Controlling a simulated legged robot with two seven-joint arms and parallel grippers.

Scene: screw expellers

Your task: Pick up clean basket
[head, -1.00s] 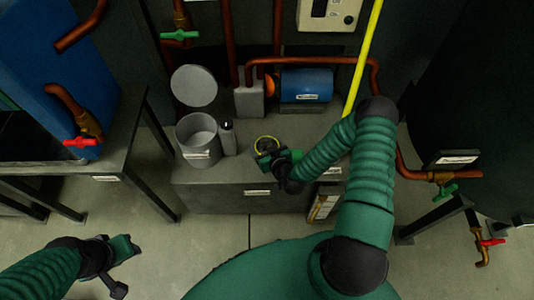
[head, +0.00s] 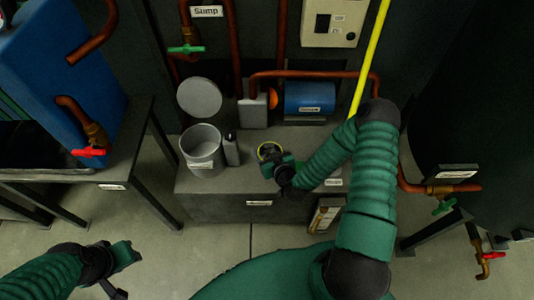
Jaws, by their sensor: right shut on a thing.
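My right gripper (head: 275,160) is over the right half of the grey bench top. It is shut on a small round thing with a yellow rim (head: 269,147), which looks like the basket. The gripper's dark and green parts hide most of it, and I cannot tell whether it touches the bench. My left gripper (head: 122,270) is low at the left, over the floor and far from the bench. It looks empty, but its jaws are unclear.
A yellow pole (head: 370,58) and copper pipes rise behind. A dark tank (head: 470,90) stands right.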

